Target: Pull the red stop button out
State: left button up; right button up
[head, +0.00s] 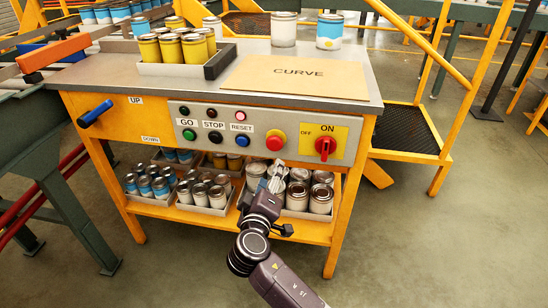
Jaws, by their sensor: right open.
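My right gripper (277,173) is just below the stop button in the picture, in front of the lower shelf's cans. It is open and apart from the button. Its small fingers blend with the grey cans behind. My left gripper is not in view.
The panel also has green GO (189,135), black STOP (215,137) and blue RESET (241,141) buttons. A blue-handled lever (95,114) sticks out at the left. Cans stand on the bench and lower shelf. A CURVE board (298,80) lies on top. Floor in front is clear.

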aim_at(273, 146)
notch_tip(273, 146, up, 6)
jog(key=t+h, duration=0.1)
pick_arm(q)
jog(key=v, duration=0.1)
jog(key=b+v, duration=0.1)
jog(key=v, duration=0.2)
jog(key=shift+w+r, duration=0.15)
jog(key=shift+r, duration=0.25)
pick_arm(e)
jog(key=shift+m, duration=0.4)
jog(key=x, duration=0.7)
jog(key=shift+w+a, duration=0.1)
jog(key=shift+w, duration=0.1)
jog(key=shift+c, duration=0.3)
jog(key=c, duration=1.2)
jog(key=shift+s+a+f, duration=0.15)
jog(key=shift+s+a, duration=0.1)
jog(key=shift+s, duration=0.35)
jog(key=shift+c, duration=0.2)
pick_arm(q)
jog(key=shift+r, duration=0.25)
